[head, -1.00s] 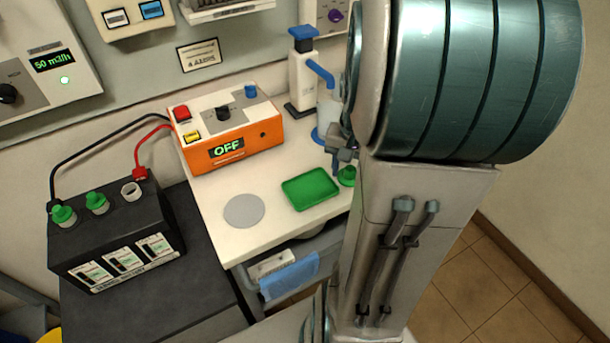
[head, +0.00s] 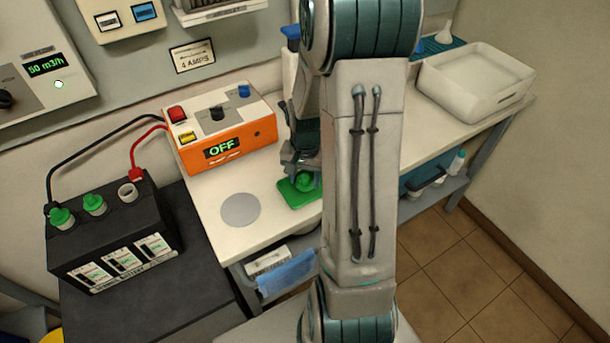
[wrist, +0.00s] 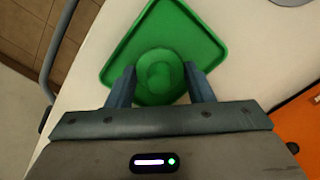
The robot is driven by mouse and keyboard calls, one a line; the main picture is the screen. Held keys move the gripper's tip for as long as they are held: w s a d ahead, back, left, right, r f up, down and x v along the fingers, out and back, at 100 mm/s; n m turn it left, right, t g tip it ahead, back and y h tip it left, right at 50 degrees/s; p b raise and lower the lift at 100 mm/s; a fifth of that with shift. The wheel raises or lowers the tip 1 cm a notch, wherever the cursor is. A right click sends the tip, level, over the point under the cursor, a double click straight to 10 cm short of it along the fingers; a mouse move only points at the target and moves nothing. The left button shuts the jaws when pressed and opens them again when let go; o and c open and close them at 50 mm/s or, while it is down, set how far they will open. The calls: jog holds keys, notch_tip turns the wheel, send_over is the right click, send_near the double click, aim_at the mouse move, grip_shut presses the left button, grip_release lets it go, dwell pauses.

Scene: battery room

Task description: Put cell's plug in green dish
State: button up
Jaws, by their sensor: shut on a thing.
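A green plug (wrist: 159,76) is held between the two fingers of my gripper (wrist: 160,88) in the wrist view. In the head view the plug (head: 304,181) shows over the green dish (head: 290,198), below my gripper (head: 303,168). The dish (wrist: 190,22) lies flat on the bench behind the plug in the wrist view. I cannot tell whether the plug touches the dish floor. The black battery (head: 115,240) at the left has two green plugs in place and one open cell (head: 128,192) with a bare white rim.
An orange charger (head: 221,130) reading OFF stands behind the dish, its leads running to the battery. A grey disc (head: 240,210) lies left of the dish. A white tub (head: 476,85) stands at the right. My arm hides part of the bench.

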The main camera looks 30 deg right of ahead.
aim_at(305, 177)
jog(key=shift+f, duration=0.2)
jog(key=o, duration=0.9)
jog(key=shift+o, duration=0.2)
notch_tip(305, 177, up, 12)
jog(key=s+a+r+n+t, duration=0.1)
jog(key=s+a+r+n, duration=0.2)
jog(key=s+a, duration=0.3)
jog(key=s+a+r+n+t, duration=0.2)
jog(key=s+a+r+n, duration=0.2)
jog(key=s+a+n, duration=0.1)
jog(key=shift+s+a+n, duration=0.4)
jog(key=shift+s+a, duration=0.15)
jog(key=shift+s, duration=0.4)
